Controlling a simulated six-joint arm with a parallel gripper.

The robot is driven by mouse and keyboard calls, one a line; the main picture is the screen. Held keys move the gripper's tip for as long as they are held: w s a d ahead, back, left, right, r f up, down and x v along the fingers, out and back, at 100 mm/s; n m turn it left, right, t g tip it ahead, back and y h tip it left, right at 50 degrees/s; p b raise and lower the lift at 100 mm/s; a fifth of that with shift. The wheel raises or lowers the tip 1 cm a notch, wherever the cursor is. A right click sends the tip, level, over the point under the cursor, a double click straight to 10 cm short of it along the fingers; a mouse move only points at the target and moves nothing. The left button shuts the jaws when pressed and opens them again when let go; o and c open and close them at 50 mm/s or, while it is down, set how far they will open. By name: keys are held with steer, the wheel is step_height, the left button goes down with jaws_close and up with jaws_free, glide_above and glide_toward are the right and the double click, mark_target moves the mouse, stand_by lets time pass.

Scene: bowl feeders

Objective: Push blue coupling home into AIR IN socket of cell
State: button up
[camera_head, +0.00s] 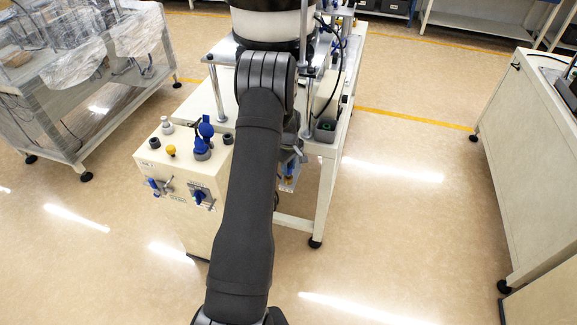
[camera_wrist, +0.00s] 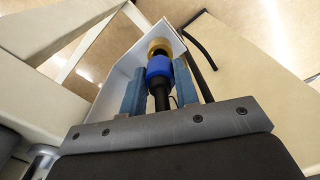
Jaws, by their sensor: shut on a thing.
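In the wrist view, the blue coupling (camera_wrist: 158,67) sits between the two blue finger pads of my gripper (camera_wrist: 159,85), which is shut on it. A black hose (camera_wrist: 161,98) runs from the coupling back toward the gripper body. Straight ahead of the coupling is a brass-coloured socket (camera_wrist: 158,46) inside a pale bracket (camera_wrist: 120,75). The coupling lines up with the socket and appears to meet it; I cannot tell how deep it sits. No AIR IN label is readable. In the head view, my arm hides most of the gripper and coupling beside the cell (camera_head: 325,150).
A cream cabinet (camera_head: 178,215) with blue valves (camera_head: 203,140) and a yellow knob (camera_head: 171,151) stands left of my arm. A dark cable (camera_wrist: 200,52) hangs right of the bracket. A clear-walled bench (camera_head: 90,100) stands left, another bench (camera_head: 520,150) right. Floor between is clear.

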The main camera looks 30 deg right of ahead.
steer(key=shift+f, duration=1.25)
stand_by(0.5)
steer(key=o, duration=1.4)
steer(key=shift+c, duration=0.2)
steer(key=shift+r, duration=0.15)
steer(key=shift+r, duration=3.5)
steer(key=shift+r, duration=0.15)
steer(key=shift+r, duration=1.85)
